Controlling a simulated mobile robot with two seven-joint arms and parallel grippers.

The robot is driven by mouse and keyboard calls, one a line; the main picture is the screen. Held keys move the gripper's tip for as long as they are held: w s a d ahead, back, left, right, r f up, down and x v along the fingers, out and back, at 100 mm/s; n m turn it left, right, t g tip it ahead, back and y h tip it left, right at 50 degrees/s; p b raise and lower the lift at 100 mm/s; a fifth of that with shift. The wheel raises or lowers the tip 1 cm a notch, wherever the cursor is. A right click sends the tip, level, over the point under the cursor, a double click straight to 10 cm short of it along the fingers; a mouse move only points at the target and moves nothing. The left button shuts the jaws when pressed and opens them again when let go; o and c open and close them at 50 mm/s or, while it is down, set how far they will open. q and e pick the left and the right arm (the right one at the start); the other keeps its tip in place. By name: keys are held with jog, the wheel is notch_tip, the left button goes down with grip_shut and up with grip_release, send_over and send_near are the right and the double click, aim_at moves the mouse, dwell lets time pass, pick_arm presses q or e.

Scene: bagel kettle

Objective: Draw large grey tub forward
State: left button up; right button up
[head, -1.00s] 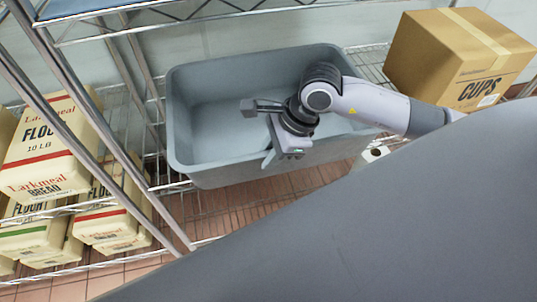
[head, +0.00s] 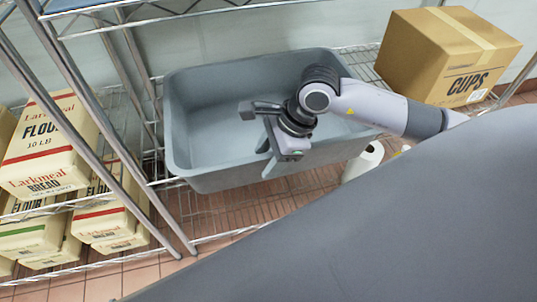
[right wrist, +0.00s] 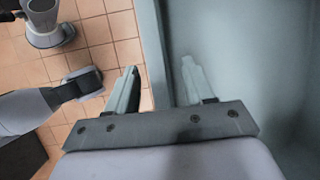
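The large grey tub (head: 205,181) is a deep, open, empty bin on the wire shelf, long side toward me. My right gripper (head: 267,154) points down at its near rim, with one finger outside and one inside the tub. The exact contact is hard to see. My left gripper is in neither view.
Flour bags (head: 45,145) fill the shelf at left, behind metal posts (head: 120,160).

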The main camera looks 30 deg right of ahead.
jog(key=p+v, duration=0.1)
jog(key=v, duration=0.6)
jog(key=shift+r, duration=0.1)
jog(key=shift+s, duration=0.1)
dwell(0.6)
